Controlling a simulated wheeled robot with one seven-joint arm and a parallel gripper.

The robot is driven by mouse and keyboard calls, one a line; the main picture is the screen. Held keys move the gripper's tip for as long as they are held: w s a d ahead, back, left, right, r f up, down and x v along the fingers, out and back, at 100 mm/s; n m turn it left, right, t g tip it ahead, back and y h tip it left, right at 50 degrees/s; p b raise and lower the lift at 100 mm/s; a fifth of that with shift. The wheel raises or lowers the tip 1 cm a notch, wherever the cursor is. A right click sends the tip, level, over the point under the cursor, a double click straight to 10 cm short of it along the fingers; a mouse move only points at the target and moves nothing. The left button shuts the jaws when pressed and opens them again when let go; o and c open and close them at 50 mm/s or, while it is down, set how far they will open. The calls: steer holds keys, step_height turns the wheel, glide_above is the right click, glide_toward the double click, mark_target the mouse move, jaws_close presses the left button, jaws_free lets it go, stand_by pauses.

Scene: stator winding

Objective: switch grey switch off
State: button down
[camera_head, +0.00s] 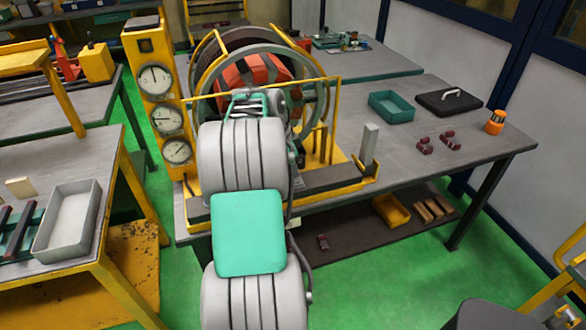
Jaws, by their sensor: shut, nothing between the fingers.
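A plain grey upright block (369,145) stands at the right end of the winding machine's base; it may be the grey switch, but I cannot tell its setting. The winding machine (331,82) has a large grey wheel and a red-orange core. My arm reaches from the bottom of the picture up to the machine's front. My gripper (249,104), at the far end of the arm, appears in front of the wheel and left of the grey block. It is shut and empty. Its fingertips are hard to make out, and my arm hides part of the machine's base.
A yellow panel with gauges (158,118) stands left of the machine. A teal tray (391,107), a black lidded case (447,102), dark red parts (449,140) and an orange cylinder (495,122) lie on the table right. Bare tabletop (420,175) lies right of the grey block.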

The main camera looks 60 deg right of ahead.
mark_target(295, 181)
steer(key=shift+w+f+b, duration=0.1)
steer(key=shift+f+b, duration=0.3)
steer(key=shift+b, duration=0.05)
steer(key=shift+r, duration=0.1)
steer(key=shift+s+a+b, duration=0.35)
steer(key=shift+s+a, duration=0.2)
step_height(295, 181, up, 6)
steer(key=p, duration=0.3)
steer(key=shift+s+a+f+p, duration=0.1)
steer(key=shift+f+p, duration=0.15)
steer(key=shift+p, duration=0.1)
steer(key=v, duration=0.8)
steer(key=shift+w+r, duration=0.3)
steer(key=shift+r, duration=0.1)
